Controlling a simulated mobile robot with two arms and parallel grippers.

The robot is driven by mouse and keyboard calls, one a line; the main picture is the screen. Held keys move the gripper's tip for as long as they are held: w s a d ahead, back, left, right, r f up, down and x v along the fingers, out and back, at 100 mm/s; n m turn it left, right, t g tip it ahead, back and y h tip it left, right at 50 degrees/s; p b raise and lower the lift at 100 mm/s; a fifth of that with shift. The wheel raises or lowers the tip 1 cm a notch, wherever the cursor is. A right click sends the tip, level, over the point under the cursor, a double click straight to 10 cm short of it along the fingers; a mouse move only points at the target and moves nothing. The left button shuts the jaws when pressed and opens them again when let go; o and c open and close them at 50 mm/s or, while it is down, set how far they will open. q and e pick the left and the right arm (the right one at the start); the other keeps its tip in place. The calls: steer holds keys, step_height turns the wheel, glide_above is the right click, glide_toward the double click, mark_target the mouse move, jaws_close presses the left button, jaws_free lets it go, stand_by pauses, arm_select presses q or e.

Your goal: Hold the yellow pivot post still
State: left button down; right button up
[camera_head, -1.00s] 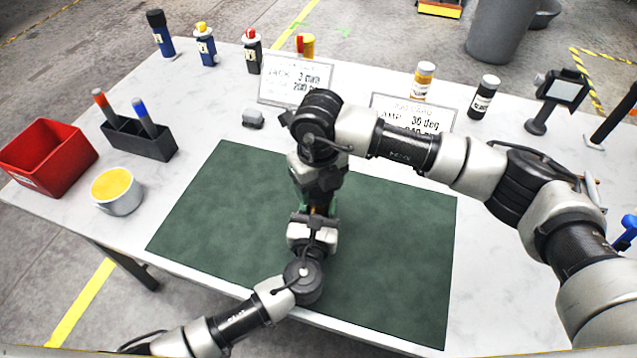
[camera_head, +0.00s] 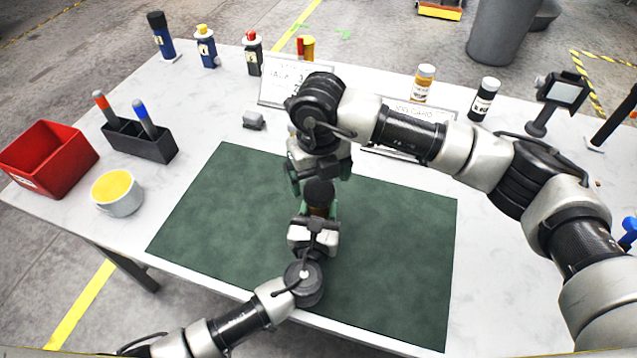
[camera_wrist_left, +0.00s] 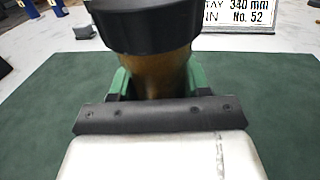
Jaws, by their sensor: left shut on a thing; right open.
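The pivot post (camera_wrist_left: 166,72) is a brownish-yellow upright piece in the left wrist view, with a wide black cap (camera_wrist_left: 148,28) on its top. In the head view only a small brown part of the post (camera_head: 318,211) shows below the round black cap (camera_head: 318,192). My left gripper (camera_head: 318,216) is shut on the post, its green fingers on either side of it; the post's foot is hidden. My right gripper (camera_head: 319,175) is open, just above and behind the cap; I cannot tell whether it touches it.
A dark green mat (camera_head: 400,260) lies under the work, with bare room on both sides. A red bin (camera_head: 48,160), a yellow-filled cup (camera_head: 118,193) and a marker holder (camera_head: 138,140) stand left. Sign cards (camera_head: 285,85), bottles (camera_head: 484,98) and a small screen (camera_head: 556,95) stand behind.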

mark_target(319, 190)
steer(key=shift+r, duration=0.65)
steer(key=shift+c, duration=0.4)
steer(key=shift+r+n, duration=0.75)
steer(key=shift+n, duration=0.25)
step_height(319, 190, up, 2)
steer(key=n, duration=0.3)
steer(key=shift+n, duration=0.3)
steer(key=shift+d, duration=0.1)
steer(key=shift+f, duration=0.1)
steer(key=shift+f, duration=3.9)
steer(key=shift+c, duration=0.3)
